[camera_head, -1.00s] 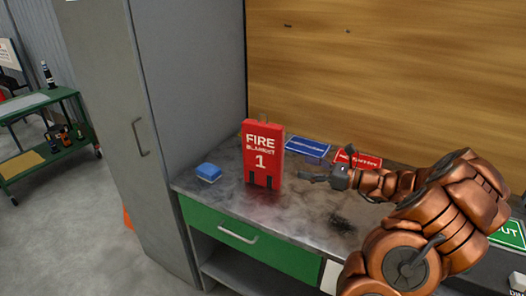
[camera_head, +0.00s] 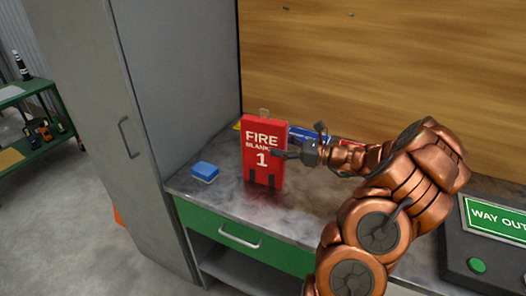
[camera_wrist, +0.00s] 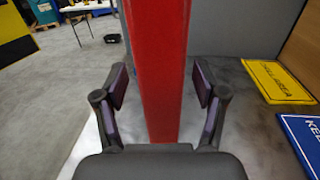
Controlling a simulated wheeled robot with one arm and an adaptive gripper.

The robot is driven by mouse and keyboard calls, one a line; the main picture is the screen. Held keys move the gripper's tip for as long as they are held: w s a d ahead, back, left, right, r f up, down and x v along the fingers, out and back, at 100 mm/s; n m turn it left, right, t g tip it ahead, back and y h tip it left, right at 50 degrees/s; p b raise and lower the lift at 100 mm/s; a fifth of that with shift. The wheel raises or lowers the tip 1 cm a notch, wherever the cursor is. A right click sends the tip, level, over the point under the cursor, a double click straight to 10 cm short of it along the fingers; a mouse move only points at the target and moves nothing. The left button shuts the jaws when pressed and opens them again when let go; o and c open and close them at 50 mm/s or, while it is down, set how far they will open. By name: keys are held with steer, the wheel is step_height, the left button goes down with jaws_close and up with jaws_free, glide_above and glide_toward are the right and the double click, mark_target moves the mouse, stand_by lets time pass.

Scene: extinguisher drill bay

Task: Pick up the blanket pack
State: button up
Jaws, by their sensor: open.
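The blanket pack (camera_head: 263,170) is a red upright box marked "FIRE BLANKET 1", with two dark straps hanging at its lower front. It stands on the grey worktop (camera_head: 310,210). My gripper (camera_head: 284,155) is at its right side in the head view. In the wrist view the red pack (camera_wrist: 160,70) stands upright between the two open fingers of my gripper (camera_wrist: 160,88). A gap shows between each finger and the pack. The head view hides part of the lettering behind a fingertip.
A blue and white sponge-like block (camera_head: 205,171) lies left of the pack. A tall grey cabinet (camera_head: 160,110) borders the worktop on the left. A yellow sign (camera_wrist: 278,82) and a blue sign (camera_wrist: 305,138) lie flat nearby. A "WAY OUT" sign (camera_head: 497,217) is at right.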

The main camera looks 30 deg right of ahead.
mark_target(268, 142)
steer(key=p+x, duration=0.1)
steer(key=x, duration=0.3)
steer(key=shift+w+r, duration=0.1)
steer(key=shift+w, duration=0.1)
jaws_close()
stand_by(0.4)
